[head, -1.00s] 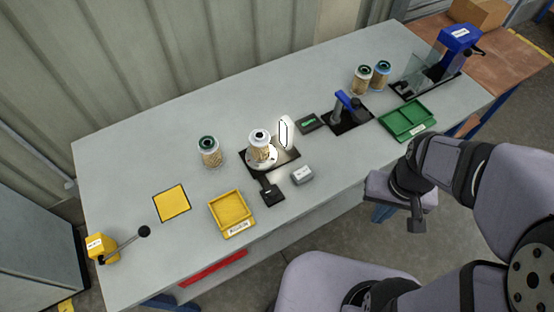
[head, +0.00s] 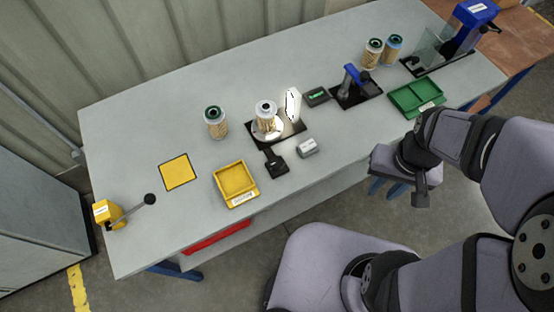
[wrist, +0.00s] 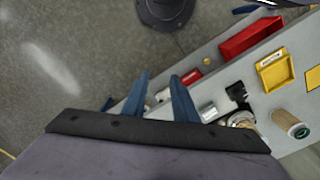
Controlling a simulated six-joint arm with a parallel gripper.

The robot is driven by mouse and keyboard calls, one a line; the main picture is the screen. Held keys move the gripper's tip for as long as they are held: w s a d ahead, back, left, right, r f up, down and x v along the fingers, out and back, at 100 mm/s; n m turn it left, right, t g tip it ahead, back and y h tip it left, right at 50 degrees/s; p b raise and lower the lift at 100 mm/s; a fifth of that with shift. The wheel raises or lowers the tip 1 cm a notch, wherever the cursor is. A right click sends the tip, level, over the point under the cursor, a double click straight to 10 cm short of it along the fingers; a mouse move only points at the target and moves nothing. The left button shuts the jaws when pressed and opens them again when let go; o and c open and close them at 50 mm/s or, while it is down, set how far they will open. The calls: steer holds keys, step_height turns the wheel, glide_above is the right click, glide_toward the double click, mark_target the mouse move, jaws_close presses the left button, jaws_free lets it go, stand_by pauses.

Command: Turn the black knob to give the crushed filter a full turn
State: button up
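A pale pleated filter (head: 267,115) with a white top stands upright on a round plate on a black base, near the middle of the bench. I cannot make out crushing at this size. A black block, which looks like the knob part (head: 275,163), sticks out at the front of that base. It also shows in the wrist view (wrist: 238,92). My gripper (wrist: 159,76) has its two blue fingers apart with nothing between them. In the head view my gripper (head: 421,190) hangs off the bench's front edge, to the right of the knob part and away from it.
A grey box (head: 307,147) sits right of the knob part, and a bright upright panel (head: 292,104) behind it. A yellow tray (head: 235,183) and green-topped filter (head: 215,122) are left. A blue-handled device (head: 352,84) and green tray (head: 416,96) are right. A ball-ended lever (head: 149,199) is far left.

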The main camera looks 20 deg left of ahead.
steer(key=o, duration=0.5)
steer(key=shift+a+f, duration=0.25)
steer(key=shift+a, duration=0.05)
steer(key=s+a+f+n+g+b, duration=0.2)
steer(key=s+a+f+n, duration=0.1)
steer(key=a+f, duration=0.3)
steer(key=shift+a+f, duration=0.15)
steer(key=shift+f, duration=0.2)
steer(key=m+t+y+b, duration=0.15)
steer(key=m+y, duration=0.35)
steer(key=m, duration=1.4)
glide_toward(277, 162)
steer(key=shift+s+a+f+m+t+h, duration=0.1)
steer(key=shift+a+f+m+t+h, duration=0.1)
steer(key=shift+m, duration=0.35)
steer(key=shift+s+a+f+m+t+h, duration=0.1)
steer(key=shift+a+m, duration=0.05)
steer(key=shift+m, duration=0.4)
steer(key=shift+f, duration=0.1)
steer(key=shift+b+x, duration=0.5)
steer(key=shift+x, duration=3.05)
steer(key=shift+a, duration=0.1)
